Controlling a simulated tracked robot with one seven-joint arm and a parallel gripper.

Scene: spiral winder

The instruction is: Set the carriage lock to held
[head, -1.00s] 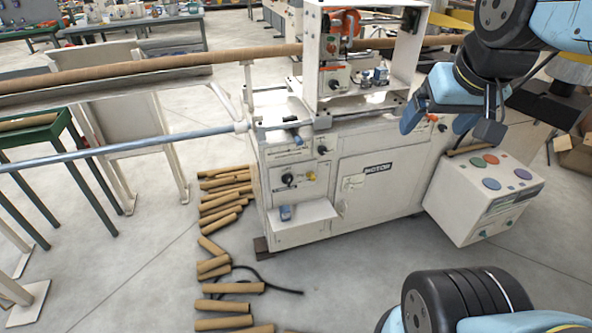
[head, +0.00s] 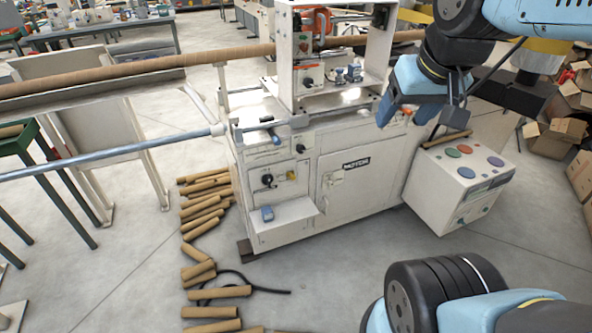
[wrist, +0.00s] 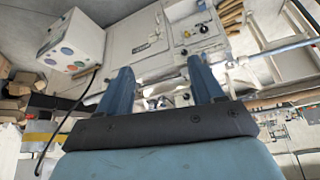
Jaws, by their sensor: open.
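The white spiral winder (head: 335,185) stands in the middle of the head view, with a carriage frame (head: 285,65) on top. I cannot tell which control is the carriage lock.
A control box (head: 460,185) with coloured buttons stands at the machine's right. Cardboard tubes (head: 205,205) and a black cable lie on the floor at left. A steel bar (head: 110,155) sticks out left. Cartons (head: 560,135) stand far right. Floor in front is mostly clear.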

